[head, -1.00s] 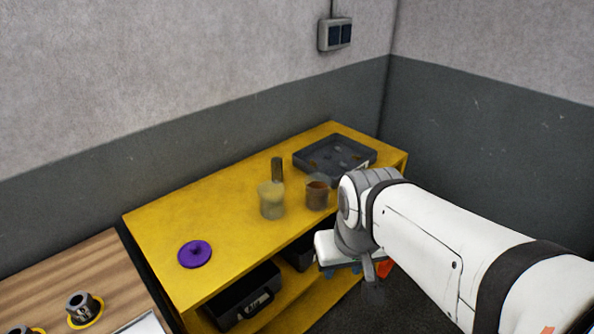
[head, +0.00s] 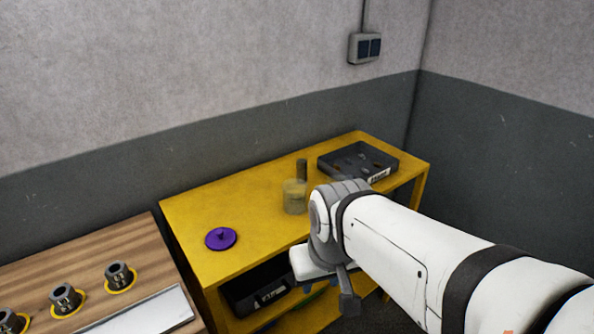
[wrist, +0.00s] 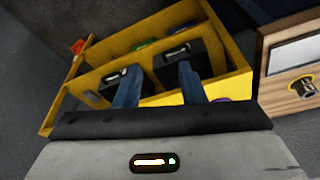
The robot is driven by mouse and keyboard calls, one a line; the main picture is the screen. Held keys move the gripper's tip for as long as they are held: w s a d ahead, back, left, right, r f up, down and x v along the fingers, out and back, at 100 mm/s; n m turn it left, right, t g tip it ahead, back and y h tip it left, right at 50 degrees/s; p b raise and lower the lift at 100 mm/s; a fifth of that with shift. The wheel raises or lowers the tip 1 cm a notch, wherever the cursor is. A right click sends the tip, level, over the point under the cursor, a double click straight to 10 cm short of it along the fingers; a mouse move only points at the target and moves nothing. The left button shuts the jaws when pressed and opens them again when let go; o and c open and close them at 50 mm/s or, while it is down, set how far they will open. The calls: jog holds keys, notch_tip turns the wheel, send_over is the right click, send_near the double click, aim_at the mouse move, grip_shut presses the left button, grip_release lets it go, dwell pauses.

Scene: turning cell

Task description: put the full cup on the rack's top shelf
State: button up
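The yellow rack (head: 215,200) stands against the wall, and its top shelf is in the head view. A pale, yellowish see-through cup (head: 294,198) stands upright on the top shelf; I cannot tell how full it is. A second cup with brown contents is now out of sight, with my arm in front of where it stood.
On the top shelf are a dark upright cylinder (head: 302,168) behind the cup, a dark grey tray (head: 345,176) at the far end and a purple disc (head: 221,239) at the near end. Black bins (wrist: 178,77) sit below. A wooden table (head: 60,262) with ringed holders stands left.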

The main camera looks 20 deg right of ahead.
jog(key=shift+o, duration=0.6)
jog(key=o, duration=1.1)
jog(key=w+d+f+t+b, duration=0.2)
jog(key=w+d, duration=0.2)
jog(key=w, duration=0.3)
jog(key=w+d+f+m+t+h+b, duration=0.1)
jog(key=w+d+f+t+b, duration=0.1)
jog(key=w, duration=0.5)
jog(key=w+d+f+t+h+b, duration=0.1)
jog(key=w+d+f+t+b, duration=0.1)
jog(key=w+d, duration=0.4)
jog(key=shift+w+d+f+t+b, duration=0.2)
jog(key=shift+w+t+b, duration=0.3)
jog(key=shift+t, duration=0.5)
jog(key=shift+c, duration=0.2)
jog(key=shift+o, duration=0.5)
jog(key=w+d+f+t+b, duration=0.2)
jog(key=w+d+t+b, duration=0.2)
jog(key=w+d+t, duration=0.1)
jog(key=shift+w+d+f, duration=0.4)
jog(key=shift+w, duration=0.4)
jog(key=shift+w+d+r+t+y+p, duration=0.1)
jog(key=shift+w+t+y, duration=0.2)
jog(key=shift+w, duration=1.1)
jog(key=shift+w+d+t+y+p, duration=0.15)
jog(key=shift+w+t, duration=0.3)
jog(key=shift+w, duration=0.9)
jog(key=shift+w+d+r+t+y+p, duration=0.1)
jog(key=shift+w+t+y, duration=0.2)
jog(key=shift+w, duration=1.1)
